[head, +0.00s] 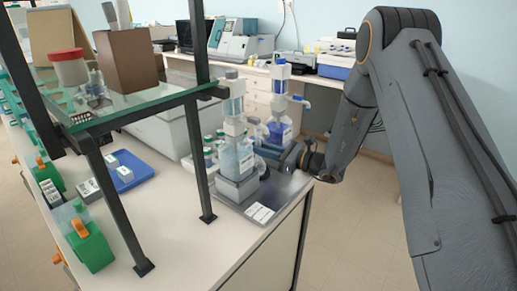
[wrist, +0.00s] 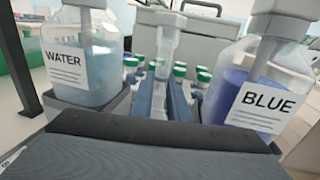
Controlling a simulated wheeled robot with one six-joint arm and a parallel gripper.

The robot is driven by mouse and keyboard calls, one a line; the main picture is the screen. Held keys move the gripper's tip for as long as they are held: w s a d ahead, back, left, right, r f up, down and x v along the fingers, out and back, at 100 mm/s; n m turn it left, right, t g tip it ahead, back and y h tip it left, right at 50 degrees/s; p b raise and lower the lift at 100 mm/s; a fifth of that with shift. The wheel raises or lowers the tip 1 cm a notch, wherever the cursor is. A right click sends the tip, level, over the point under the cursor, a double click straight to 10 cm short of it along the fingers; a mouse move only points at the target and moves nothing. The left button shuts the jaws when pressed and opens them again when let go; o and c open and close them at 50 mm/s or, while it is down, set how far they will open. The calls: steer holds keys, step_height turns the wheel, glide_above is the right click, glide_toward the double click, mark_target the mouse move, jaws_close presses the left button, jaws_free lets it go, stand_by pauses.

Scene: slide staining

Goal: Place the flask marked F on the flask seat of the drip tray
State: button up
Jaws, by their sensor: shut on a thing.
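My gripper (wrist: 164,92) is shut on a pale, clear upright thing (wrist: 166,45) that looks like the flask; no letter F can be read on it. In the head view my gripper (head: 292,156) is at the right of the drip tray (head: 282,192), level with the bottles, and the held thing is hidden there. The metal drip tray lies at the bench's right corner with white labels on its front. The WATER bottle (head: 237,158) stands on a grey block at its front left; the BLUE bottle (head: 279,130) stands behind. The flask seat cannot be made out.
In the wrist view the WATER bottle (wrist: 85,60) and BLUE bottle (wrist: 262,88) flank my gripper closely. Several green-capped jars (wrist: 197,78) stand beyond. A glass shelf (head: 130,103) on dark posts and a blue tray (head: 130,172) are at the left.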

steer(key=shift+f, duration=0.3)
steer(key=o, duration=0.8)
